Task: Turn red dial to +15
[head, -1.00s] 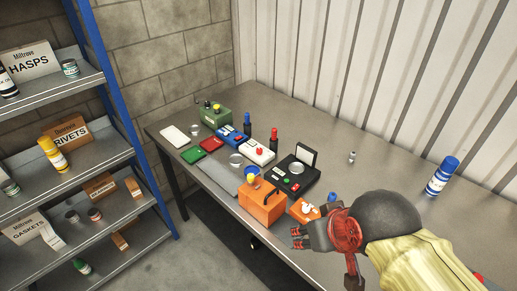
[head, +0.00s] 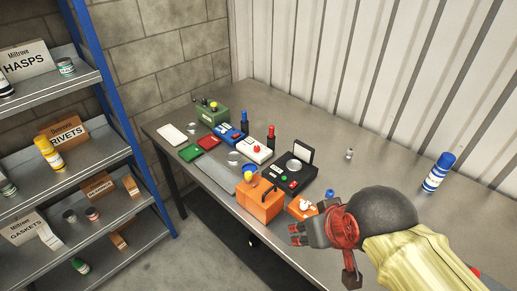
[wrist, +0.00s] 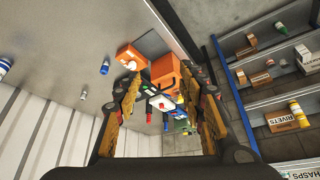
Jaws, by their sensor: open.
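A red knob (head: 257,149) sits on a white box (head: 250,155) in the middle of the row of devices on the bench. It looks like the red dial; its scale is too small to read. In the wrist view a white box with a red spot (wrist: 162,104) shows between the fingers, partly hidden. My gripper (head: 296,234) is at the bench's front edge, right of the orange boxes and well apart from the red knob. In the wrist view my gripper (wrist: 160,95) is open and empty, its fingers wide apart.
A large orange box (head: 262,204), a small orange box with a white knob (head: 301,208) and a black case (head: 283,178) stand between my gripper and the white box. Blue (head: 244,122) and red (head: 270,136) bottles stand behind. The bench's right rear is mostly clear.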

